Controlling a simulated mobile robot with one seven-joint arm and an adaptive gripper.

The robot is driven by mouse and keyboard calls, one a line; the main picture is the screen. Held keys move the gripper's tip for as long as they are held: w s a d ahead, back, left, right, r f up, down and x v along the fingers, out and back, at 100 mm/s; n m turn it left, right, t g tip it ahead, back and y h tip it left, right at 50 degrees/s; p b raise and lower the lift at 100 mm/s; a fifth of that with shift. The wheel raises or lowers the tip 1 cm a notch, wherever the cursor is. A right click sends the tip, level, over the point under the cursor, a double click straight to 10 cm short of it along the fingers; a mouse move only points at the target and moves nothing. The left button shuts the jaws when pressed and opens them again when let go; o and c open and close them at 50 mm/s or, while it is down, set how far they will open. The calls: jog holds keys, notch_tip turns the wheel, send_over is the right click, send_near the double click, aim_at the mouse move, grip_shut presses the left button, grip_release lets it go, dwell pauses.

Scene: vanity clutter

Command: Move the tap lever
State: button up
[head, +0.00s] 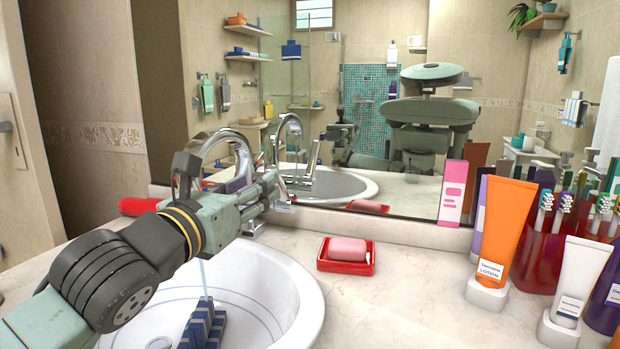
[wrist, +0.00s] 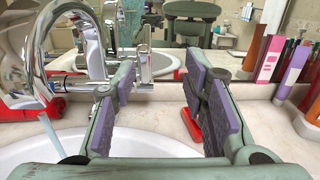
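The chrome tap stands at the back of the basin; its curved spout (head: 222,138) shows in the head view and at the left of the wrist view (wrist: 38,60). A thin stream of water runs from it. The upright chrome tap lever (wrist: 145,65) is in the wrist view, ahead of and between my fingers, nearer the left one. My gripper (wrist: 162,72) is open and empty, its two padded fingers well apart. In the head view my gripper (head: 272,190) is behind the basin beside the tap and hides part of it. Contact with the lever cannot be told.
The basin (head: 300,300) holds a blue-and-white striped thing (head: 205,325). A red soap dish (head: 345,267) with pink soap is right of the basin. Tubes, including an orange one (head: 505,230), and toothbrush cups crowd the right. A mirror (head: 400,130) stands close behind.

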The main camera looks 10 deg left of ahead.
jog(key=shift+y, duration=0.5)
jog(key=p+x, duration=0.1)
jog(key=x, duration=0.2)
jog(key=a+f+p+x, duration=0.1)
jog(key=x, duration=0.3)
jog(key=f+p+x, duration=0.1)
jog(key=x, duration=0.3)
jog(key=shift+w+a+f, duration=0.1)
jog(key=shift+w+a, duration=0.2)
jog(key=shift+w, duration=0.1)
jog(key=shift+c, duration=0.4)
grip_shut()
